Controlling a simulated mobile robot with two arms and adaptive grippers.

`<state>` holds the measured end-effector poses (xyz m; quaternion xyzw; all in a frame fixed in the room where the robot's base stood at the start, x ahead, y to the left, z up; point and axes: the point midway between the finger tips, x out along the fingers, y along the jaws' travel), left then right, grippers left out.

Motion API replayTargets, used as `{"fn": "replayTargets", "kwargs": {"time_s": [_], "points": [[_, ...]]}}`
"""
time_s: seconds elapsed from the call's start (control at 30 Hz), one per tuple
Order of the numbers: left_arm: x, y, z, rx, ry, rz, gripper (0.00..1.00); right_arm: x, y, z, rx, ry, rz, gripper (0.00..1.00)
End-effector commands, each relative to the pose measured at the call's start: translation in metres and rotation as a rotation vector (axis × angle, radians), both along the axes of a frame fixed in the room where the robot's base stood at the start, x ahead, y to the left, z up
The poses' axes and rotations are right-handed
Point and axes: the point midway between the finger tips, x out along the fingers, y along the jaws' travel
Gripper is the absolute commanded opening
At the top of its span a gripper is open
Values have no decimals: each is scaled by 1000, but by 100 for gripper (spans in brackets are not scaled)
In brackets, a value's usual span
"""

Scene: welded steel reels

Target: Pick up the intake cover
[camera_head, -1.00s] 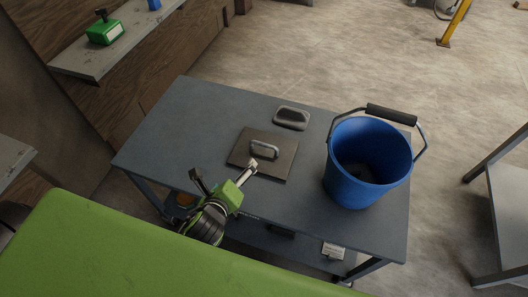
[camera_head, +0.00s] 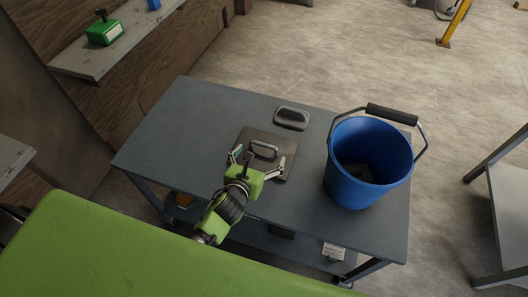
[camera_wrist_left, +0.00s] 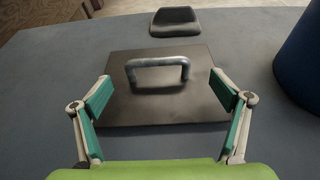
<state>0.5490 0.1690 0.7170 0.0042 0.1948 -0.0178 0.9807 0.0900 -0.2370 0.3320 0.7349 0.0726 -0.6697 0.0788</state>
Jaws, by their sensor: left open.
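The intake cover (camera_head: 277,141) is a dark flat square plate with a raised grey bar handle, lying on the grey table. In the left wrist view the cover (camera_wrist_left: 155,108) lies straight ahead, its handle (camera_wrist_left: 158,62) near the far half. My left gripper (camera_head: 261,164) is open over the cover's near part. In the left wrist view its two fingers (camera_wrist_left: 168,100) stand wide apart, on either side of the plate, with the handle beyond and between them. Nothing is held. My right gripper does not show.
A blue bucket (camera_head: 345,180) with a black-gripped handle stands on the table right of the cover. A dark grey rounded object (camera_head: 291,118) lies behind the cover. The table's (camera_head: 180,125) left part is clear. A shelf holds a green box (camera_head: 104,33).

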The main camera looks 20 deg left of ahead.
Motion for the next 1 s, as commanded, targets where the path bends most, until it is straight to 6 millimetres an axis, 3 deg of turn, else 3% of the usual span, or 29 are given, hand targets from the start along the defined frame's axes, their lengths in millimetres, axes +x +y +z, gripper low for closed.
{"fn": "replayTargets", "kwargs": {"time_s": [0.4, 0.7, 0.73, 0.9, 1.0], "points": [[44, 2, -20, -2, 0, 1, 91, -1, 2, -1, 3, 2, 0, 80], [48, 2, -23, -1, 1, 0, 91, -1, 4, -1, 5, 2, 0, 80], [48, 2, -23, -1, 1, 0, 89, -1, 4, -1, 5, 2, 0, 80], [48, 2, -23, -1, 1, 0, 44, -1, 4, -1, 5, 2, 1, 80], [48, 1, -22, -2, -1, 0, 38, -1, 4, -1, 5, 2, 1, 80]]}}
